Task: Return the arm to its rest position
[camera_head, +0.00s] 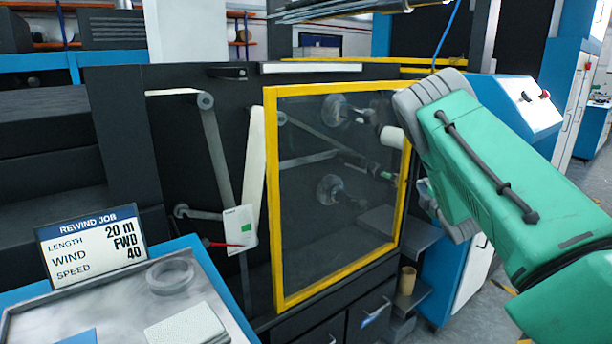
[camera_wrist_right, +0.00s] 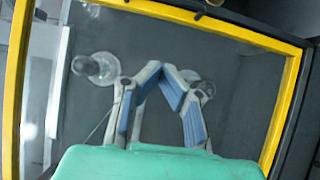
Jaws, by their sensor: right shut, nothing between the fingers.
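My right arm (camera_head: 500,180), green with grey joint covers, comes in from the right in the head view, in front of the right edge of the yellow-framed clear door (camera_head: 272,200). Its fingers are not clear there. In the right wrist view, my right gripper (camera_wrist_right: 161,72) has its blue-padded fingers meeting at the tips, shut and empty. The door's yellow frame (camera_wrist_right: 225,30) and pane stand beyond the fingers. My left gripper is not in view.
Roll holders (camera_head: 328,189) show behind the pane. A sign (camera_head: 92,245) and a ring (camera_head: 170,275) are on the tray table at lower left. A white card (camera_head: 240,228) hangs left of the door. A blue-white cabinet (camera_head: 525,105) stands behind my arm.

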